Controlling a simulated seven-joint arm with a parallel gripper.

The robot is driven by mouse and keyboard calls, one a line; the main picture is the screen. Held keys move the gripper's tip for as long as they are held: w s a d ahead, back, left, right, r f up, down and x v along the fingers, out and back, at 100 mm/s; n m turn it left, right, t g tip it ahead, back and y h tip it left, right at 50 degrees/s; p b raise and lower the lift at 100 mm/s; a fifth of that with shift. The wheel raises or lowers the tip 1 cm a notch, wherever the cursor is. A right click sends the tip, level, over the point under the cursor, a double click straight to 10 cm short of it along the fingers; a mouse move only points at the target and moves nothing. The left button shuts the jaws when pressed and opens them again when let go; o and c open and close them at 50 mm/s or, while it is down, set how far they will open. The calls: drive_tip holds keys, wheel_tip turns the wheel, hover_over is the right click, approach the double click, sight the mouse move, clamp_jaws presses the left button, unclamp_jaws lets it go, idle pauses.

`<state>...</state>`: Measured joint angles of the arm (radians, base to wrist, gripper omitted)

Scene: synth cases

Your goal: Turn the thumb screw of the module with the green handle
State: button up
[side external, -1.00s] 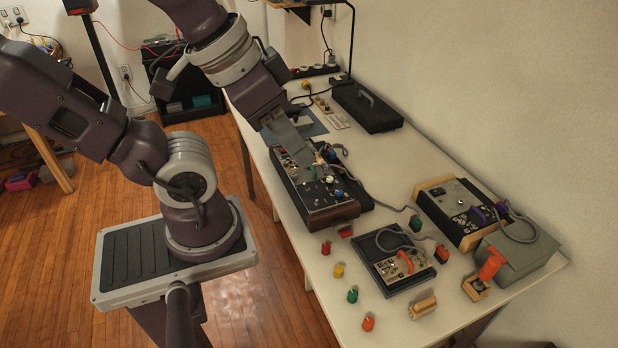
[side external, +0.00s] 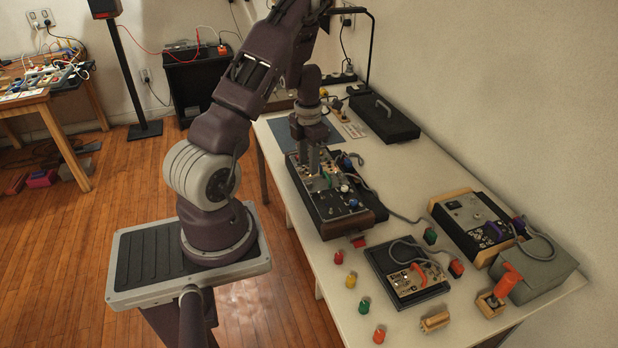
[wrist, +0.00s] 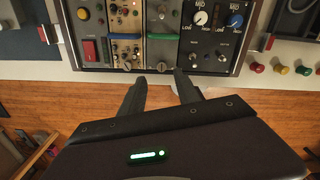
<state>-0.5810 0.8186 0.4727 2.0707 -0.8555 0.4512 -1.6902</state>
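The rack of modules (side external: 335,205) lies on the white table, and its panels fill the top of the wrist view.
A red switch (wrist: 90,50) sits on the rack's left module. Grey cables (side external: 372,190) run right from the rack. A smaller black unit (side external: 405,275), several coloured knobs (side external: 350,281) and a dark case (side external: 385,118) stand around it on the table.

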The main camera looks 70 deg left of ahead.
sight(309, 182)
wheel_tip(309, 182, down, 6)
drive_tip(key=shift+d, duration=0.15)
clamp_jaws()
